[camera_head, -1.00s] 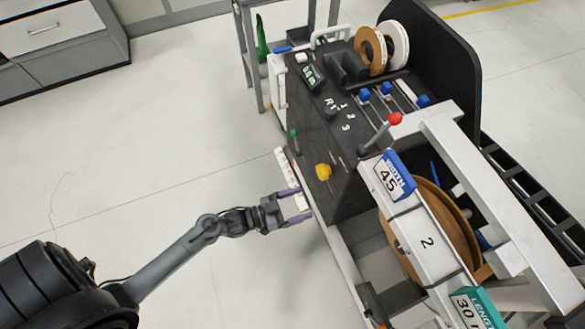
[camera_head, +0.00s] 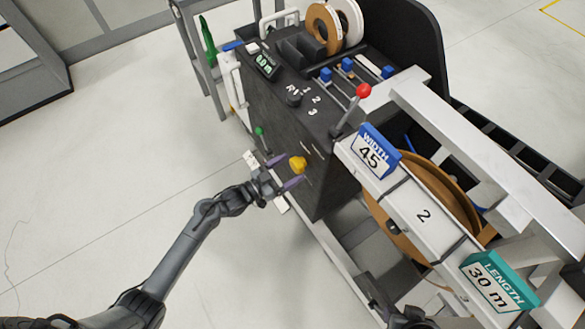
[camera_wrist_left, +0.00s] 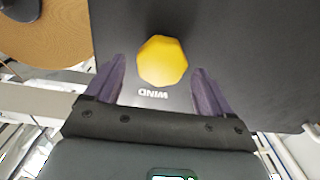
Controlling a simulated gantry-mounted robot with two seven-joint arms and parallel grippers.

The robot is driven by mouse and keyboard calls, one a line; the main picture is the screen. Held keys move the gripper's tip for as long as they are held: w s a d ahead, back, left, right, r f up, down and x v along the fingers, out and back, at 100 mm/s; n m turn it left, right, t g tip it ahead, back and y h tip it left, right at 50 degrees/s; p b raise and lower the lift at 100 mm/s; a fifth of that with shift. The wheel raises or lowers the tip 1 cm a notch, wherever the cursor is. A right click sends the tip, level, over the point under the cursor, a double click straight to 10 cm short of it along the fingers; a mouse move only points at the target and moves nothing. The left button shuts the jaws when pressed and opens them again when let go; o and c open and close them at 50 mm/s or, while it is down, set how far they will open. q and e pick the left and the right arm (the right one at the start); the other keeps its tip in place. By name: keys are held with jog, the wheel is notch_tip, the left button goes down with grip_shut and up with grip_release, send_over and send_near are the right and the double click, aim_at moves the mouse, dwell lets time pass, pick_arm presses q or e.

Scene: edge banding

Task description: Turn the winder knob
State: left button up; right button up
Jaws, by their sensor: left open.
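The winder knob (camera_head: 297,164) is yellow and faceted, on the dark side panel of the machine. In the left wrist view the knob (camera_wrist_left: 162,60) has the word WIND printed beside it. My left gripper (camera_head: 285,173) is open and close to the panel, with its purple fingers towards the knob. In the left wrist view, the open fingers (camera_wrist_left: 160,85) lie one to each side of the knob's near end, with gaps on both sides; I see no contact.
A red-tipped lever (camera_head: 363,91) stands above the knob, and a small green-tipped lever (camera_head: 259,132) is on the panel to its left. A WIDTH 45 sign (camera_head: 372,150) and a brown reel (camera_head: 385,211) are to the right. Open floor (camera_head: 110,180) lies left of the machine.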

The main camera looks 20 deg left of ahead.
pick_arm(q)
jog(key=shift+x, duration=0.85)
jog(key=c, duration=1)
jog(key=shift+r+n+p, duration=0.1)
jog(key=shift+n+p, duration=0.3)
jog(key=shift+a+r+n+p, duration=0.1)
jog(key=shift+n+p, duration=0.8)
jog(key=shift+p, duration=0.15)
jog(key=shift+w+n+p, duration=0.1)
jog(key=shift+n+p, duration=0.75)
jog(key=shift+n, duration=0.25)
jog(key=shift+f+n+p, duration=0.2)
jog(key=shift+n+p, duration=0.4)
jog(key=shift+n, duration=0.5)
jog(key=shift+f, duration=0.1)
